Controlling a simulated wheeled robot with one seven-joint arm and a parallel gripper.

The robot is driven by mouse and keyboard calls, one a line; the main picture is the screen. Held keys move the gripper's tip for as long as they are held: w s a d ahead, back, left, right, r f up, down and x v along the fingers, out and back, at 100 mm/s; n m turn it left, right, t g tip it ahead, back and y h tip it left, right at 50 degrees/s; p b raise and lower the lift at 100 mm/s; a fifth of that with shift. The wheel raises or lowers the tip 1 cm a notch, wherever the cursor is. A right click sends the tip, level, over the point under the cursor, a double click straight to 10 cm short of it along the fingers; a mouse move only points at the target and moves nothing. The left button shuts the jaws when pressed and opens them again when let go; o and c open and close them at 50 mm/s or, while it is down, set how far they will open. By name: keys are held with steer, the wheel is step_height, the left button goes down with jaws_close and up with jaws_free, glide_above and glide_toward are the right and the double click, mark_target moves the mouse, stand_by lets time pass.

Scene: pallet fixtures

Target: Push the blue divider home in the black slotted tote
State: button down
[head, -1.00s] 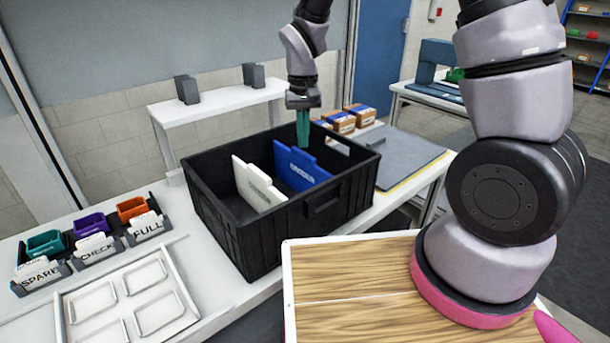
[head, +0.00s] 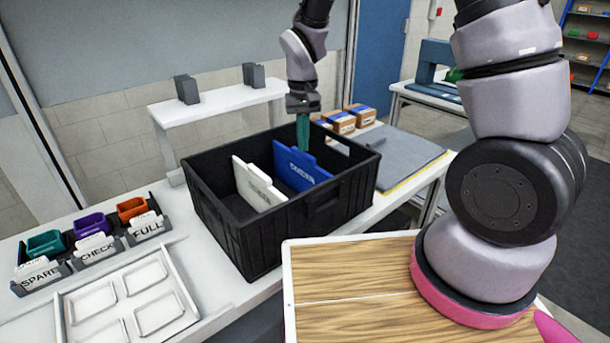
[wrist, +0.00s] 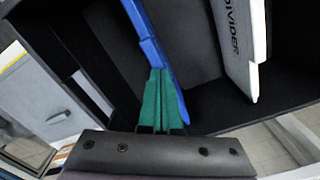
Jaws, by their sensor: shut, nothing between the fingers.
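The black slotted tote (head: 225,224) stands on the white bench. The blue divider (head: 296,172) stands in it, and its upper part shows above the tote's inside. My gripper (head: 303,140) points down over the tote with its green fingers shut and empty. In the wrist view the green fingertips (wrist: 162,85) lie against or just beside the blue divider (wrist: 150,42); I cannot tell if they touch. The divider's lower edge and its slots are hidden. A white divider (head: 258,186) stands in the tote to the left of the blue one, and it also shows in the wrist view (wrist: 243,45).
Orange, purple and green bins (head: 90,222) with label cards stand at the left. A white tray (head: 130,290) lies in front of them. Small cartons (head: 345,122) and a grey pad (head: 415,160) lie right of the tote. A raised white shelf (head: 215,105) stands behind.

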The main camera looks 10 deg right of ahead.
steer(key=shift+f, duration=0.25)
steer(key=shift+r, duration=3.5)
steer(key=s+d+r+m+t+y, duration=0.2)
steer(key=s+d+r+t, duration=0.15)
steer(key=d+r, duration=0.85)
steer(key=s+d+r+m+t, duration=0.3)
steer(key=s+d+r, duration=0.3)
steer(key=s+r, duration=0.4)
steer(key=shift+s+d+t, duration=0.15)
steer(key=shift+s+t, duration=0.2)
steer(key=shift+s, duration=0.4)
